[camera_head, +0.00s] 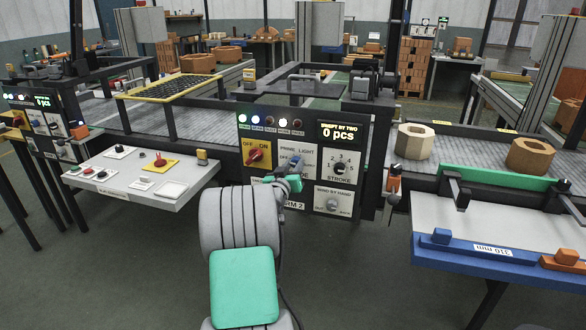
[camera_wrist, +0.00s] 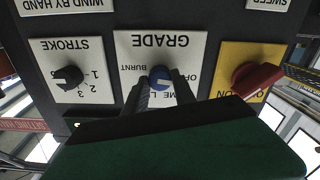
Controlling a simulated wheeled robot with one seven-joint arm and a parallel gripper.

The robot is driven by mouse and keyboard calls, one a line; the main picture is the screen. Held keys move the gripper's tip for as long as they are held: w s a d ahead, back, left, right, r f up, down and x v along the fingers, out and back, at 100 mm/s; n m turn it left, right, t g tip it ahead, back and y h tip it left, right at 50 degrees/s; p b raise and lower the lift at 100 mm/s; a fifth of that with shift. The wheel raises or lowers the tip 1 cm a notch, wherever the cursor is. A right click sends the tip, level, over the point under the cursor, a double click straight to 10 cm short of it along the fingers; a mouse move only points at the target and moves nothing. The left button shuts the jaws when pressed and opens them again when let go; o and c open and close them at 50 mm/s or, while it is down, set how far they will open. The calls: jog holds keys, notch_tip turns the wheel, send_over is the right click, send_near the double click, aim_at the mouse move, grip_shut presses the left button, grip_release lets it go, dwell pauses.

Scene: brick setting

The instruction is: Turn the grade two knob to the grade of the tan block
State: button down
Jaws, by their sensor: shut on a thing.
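The grade two knob is a blue knob (camera_wrist: 160,77) on a white plate marked GRADE (camera_wrist: 172,42), seen upside down in the wrist view. My gripper (camera_wrist: 162,88) is shut on it, with one dark finger at each side. In the head view my gripper (camera_head: 288,180) reaches the panel marked ARM 2 and partly covers the grade plate (camera_head: 311,158), where PRIME and LIGHT can be read. BURNT shows in the wrist view. I cannot tell which grade the knob points to. A tan block (camera_head: 413,141) with a hole stands on the conveyor right of the panel.
A red knob (camera_head: 257,155) on a yellow ON/OFF plate and a black STROKE knob (camera_head: 340,168) flank the grade plate closely. A hand-winding knob (camera_head: 332,203) sits below. The display (camera_head: 339,132) reads 0 pcs. A browner block (camera_head: 530,155) stands farther right.

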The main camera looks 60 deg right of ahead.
jog(key=shift+f+b, duration=0.1)
jog(key=shift+b, duration=0.3)
jog(key=m+b, duration=0.8)
jog(key=b, duration=0.6)
jog(key=shift+s+m+b, duration=0.1)
jog(key=shift+m+b, duration=0.3)
jog(key=shift+r+m+b, duration=0.25)
jog(key=shift+m+b, duration=0.75)
jog(key=shift+b, duration=0.05)
jog(key=shift+r, duration=0.1)
jog(key=c, duration=1.5)
grip_release()
jog(key=o, duration=0.5)
jog(key=shift+f, duration=0.2)
jog(key=shift+c, duration=0.2)
